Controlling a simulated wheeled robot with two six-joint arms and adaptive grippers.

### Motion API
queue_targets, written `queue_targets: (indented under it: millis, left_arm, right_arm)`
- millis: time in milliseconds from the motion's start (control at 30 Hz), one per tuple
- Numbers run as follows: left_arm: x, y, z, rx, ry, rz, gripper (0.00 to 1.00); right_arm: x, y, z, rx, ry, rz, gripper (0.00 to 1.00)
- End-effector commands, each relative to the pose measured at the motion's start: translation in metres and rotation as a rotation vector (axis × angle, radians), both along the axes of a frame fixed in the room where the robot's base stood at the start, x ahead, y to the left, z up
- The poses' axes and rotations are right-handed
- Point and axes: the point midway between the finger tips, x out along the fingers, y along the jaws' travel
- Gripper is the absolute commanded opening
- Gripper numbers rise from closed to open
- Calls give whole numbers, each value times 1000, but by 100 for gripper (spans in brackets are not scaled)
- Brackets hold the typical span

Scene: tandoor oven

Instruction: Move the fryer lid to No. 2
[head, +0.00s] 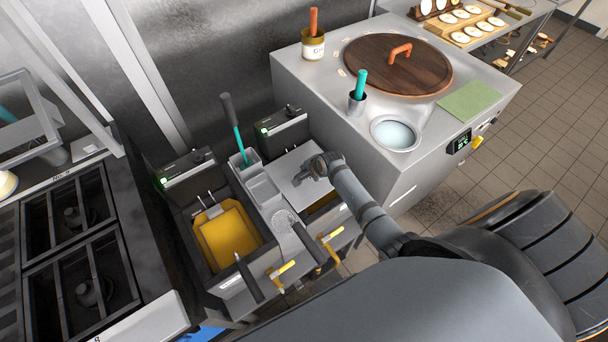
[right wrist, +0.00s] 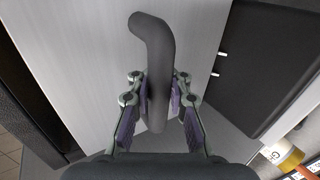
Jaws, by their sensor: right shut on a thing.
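The fryer lid (head: 290,182), a flat grey metal plate, is over the right-hand fryer well. Yellow oil (head: 322,204) shows at the well's front, beside the lid. My right gripper (head: 314,168) is at the lid's handle. In the right wrist view, its fingers (right wrist: 158,103) are closed on the dark bent handle (right wrist: 153,45), with the lid's plate (right wrist: 75,60) behind. I cannot tell whether the lid is lifted. The left-hand fryer well (head: 228,236) is uncovered and holds yellow oil. I cannot read a clear No. 2 marking. My left gripper is not in view.
Black basket handles (head: 249,281) stick out at the fryer's front, near yellow taps (head: 283,268). A teal-and-black tool (head: 236,130) stands between the fryer heads. A stove (head: 80,230) is at left; the tandoor counter with its wooden lid (head: 375,68) is at right.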

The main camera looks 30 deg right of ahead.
Motion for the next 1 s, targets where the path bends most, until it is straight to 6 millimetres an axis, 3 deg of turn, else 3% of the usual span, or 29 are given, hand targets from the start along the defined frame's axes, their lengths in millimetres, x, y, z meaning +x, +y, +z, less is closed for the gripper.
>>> queue_targets:
  millis: [400,433,667,1000]
  left_arm:
    - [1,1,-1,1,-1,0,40]
    - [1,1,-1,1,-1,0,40]
    - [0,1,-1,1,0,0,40]
    - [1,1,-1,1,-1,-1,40]
  right_arm:
    - [1,1,-1,2,-2,1,0]
    - [1,1,-2,2,-2,1,15]
    - [1,1,-1,1,-2,1,45]
    - [1,0,-1,0,-2,0,45]
